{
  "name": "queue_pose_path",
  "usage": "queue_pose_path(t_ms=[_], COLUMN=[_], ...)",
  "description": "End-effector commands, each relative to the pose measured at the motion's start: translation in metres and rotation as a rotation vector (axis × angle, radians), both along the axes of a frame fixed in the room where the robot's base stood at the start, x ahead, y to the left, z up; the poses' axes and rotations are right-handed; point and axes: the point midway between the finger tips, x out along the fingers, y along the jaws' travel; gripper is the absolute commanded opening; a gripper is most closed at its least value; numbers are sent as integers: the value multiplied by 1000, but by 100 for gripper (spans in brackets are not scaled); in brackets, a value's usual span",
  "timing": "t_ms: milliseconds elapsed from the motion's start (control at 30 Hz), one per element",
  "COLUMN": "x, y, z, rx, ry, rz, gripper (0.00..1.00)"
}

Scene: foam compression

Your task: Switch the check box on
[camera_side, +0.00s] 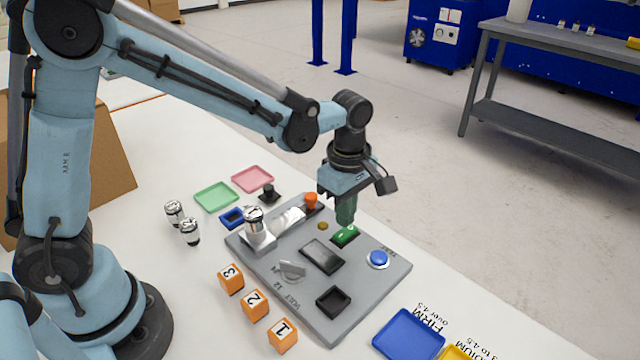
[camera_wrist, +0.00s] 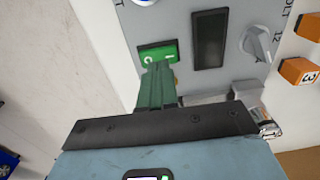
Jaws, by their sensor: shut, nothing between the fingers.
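The check box (camera_side: 290,235) is a grey panel lying on the white table. Its green rocker switch (camera_side: 345,236) sits near the far edge, and it also shows in the wrist view (camera_wrist: 146,53) with white marks on it. My gripper (camera_side: 346,222) points down with its green fingers shut and empty, right over the switch. In the wrist view the fingertips (camera_wrist: 157,70) overlap the near edge of the switch; I cannot tell whether they touch it. A dark display window (camera_side: 322,256) lies beside the switch and looks blank.
The panel also carries a blue button (camera_side: 378,259), a grey knob (camera_side: 292,270), an orange knob (camera_side: 311,200) and a metal cylinder (camera_side: 255,228). Orange numbered cubes (camera_side: 255,305) stand in front. Green (camera_side: 215,196), pink (camera_side: 252,179) and blue (camera_side: 408,335) trays lie around it.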

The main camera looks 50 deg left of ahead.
Motion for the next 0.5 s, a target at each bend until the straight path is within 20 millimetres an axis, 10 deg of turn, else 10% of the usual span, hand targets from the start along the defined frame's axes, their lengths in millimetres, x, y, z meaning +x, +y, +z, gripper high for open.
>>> queue_pose_path(t_ms=[500], x=[-1], y=[0], z=[93], rx=[0], ry=[0], rz=[0], gripper=[0])
